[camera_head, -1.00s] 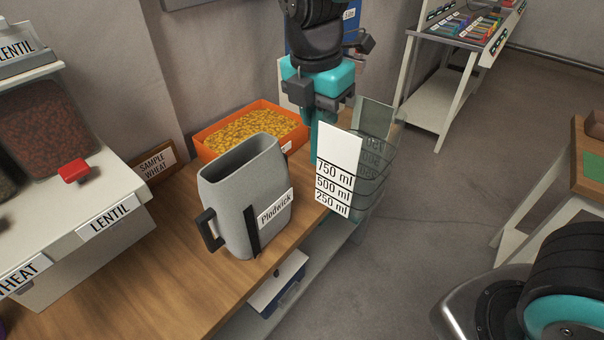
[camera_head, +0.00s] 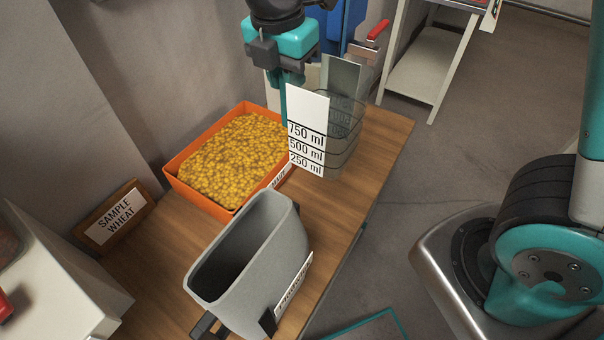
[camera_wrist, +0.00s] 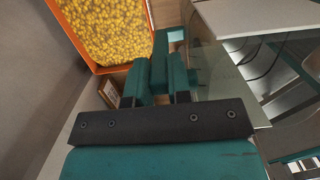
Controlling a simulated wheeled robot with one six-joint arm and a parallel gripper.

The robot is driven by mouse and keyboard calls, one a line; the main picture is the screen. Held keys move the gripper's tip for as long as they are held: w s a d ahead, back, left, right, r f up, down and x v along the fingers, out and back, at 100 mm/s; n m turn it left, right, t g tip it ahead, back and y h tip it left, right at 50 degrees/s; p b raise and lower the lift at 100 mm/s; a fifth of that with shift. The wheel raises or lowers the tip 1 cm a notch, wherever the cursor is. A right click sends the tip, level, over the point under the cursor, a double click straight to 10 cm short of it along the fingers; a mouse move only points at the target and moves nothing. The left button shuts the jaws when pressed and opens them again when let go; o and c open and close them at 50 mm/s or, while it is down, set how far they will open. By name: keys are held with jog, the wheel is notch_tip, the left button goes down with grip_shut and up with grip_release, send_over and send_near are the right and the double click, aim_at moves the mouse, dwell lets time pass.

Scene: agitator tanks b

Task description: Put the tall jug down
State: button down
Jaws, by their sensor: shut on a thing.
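The tall jug (camera_head: 343,125) is clear, with a white panel marked 750, 500 and 250 ml. In the head view it is upright above the far right part of the wooden table (camera_head: 385,150). I cannot tell whether its base touches the wood. My gripper (camera_head: 284,102) is at its left side, shut on it; the exact grip spot is partly hidden behind the white panel. In the wrist view the teal fingers of my gripper (camera_wrist: 168,75) are close together, with the clear wall of the jug (camera_wrist: 225,90) to their right.
An orange bin (camera_head: 178,170) of yellow grain stands left of the jug. A grey open container (camera_head: 265,265) stands nearer. A SAMPLE WHEAT sign (camera_head: 112,217) is at the wall. The table's right edge drops to the floor; bare wood shows around the jug.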

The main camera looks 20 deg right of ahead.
notch_tip(320, 180, down, 18)
jog(key=p, duration=0.1)
jog(key=shift+f, duration=0.25)
jog(key=shift+s+f, duration=0.1)
jog(key=shift+f, duration=0.1)
jog(key=c, duration=1.1)
grip_release()
jog(key=shift+r, duration=0.1)
jog(key=shift+o, duration=0.2)
jog(key=shift+r, duration=0.1)
